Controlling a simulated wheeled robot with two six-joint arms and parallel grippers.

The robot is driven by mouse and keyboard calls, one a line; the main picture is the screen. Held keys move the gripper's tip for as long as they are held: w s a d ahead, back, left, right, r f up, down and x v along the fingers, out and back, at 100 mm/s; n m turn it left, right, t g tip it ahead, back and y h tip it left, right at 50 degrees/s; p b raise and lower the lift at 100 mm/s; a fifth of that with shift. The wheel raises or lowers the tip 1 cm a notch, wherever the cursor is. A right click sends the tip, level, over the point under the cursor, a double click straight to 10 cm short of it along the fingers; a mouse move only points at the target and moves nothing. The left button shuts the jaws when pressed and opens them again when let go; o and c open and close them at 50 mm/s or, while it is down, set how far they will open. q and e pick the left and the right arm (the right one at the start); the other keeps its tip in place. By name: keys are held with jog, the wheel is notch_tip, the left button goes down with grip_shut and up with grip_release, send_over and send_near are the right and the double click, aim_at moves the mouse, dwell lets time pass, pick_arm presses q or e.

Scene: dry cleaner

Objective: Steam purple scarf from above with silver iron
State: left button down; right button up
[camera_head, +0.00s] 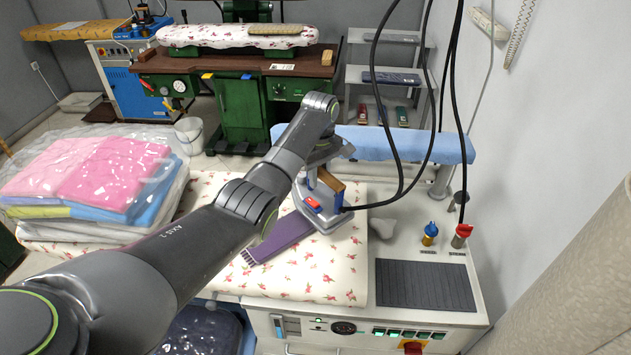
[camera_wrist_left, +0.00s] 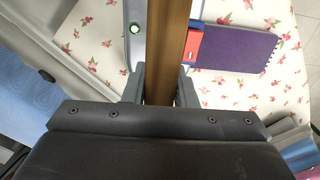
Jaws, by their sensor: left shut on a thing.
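The silver iron (camera_head: 323,206) with a brown handle is over the floral ironing board (camera_head: 320,277). Its handle (camera_wrist_left: 167,45) runs between the fingers of my left gripper (camera_wrist_left: 160,88), which is shut on it. In the head view the left gripper (camera_head: 328,170) is partly hidden behind the arm. The purple scarf (camera_head: 283,237) lies flat on the board, its fringed end toward the lower left. The iron covers its other end in the head view; I cannot tell whether they touch. The scarf (camera_wrist_left: 236,49) also shows right of the handle in the left wrist view. My right gripper is not visible.
Plastic-wrapped folded laundry (camera_head: 100,185) is stacked left of the board. Black cables (camera_head: 395,130) hang down to the iron. A blue padded board (camera_head: 400,143) stands behind.

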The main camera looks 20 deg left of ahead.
pick_arm(q)
jog(key=shift+w+d+r+b, duration=0.3)
jog(key=shift+w+d+b, duration=0.15)
jog(key=shift+w+b, duration=0.35)
jog(key=shift+r, duration=0.25)
jog(key=shift+r+p, duration=2.45)
jog(key=shift+p, duration=0.5)
jog(key=shift+f, duration=0.1)
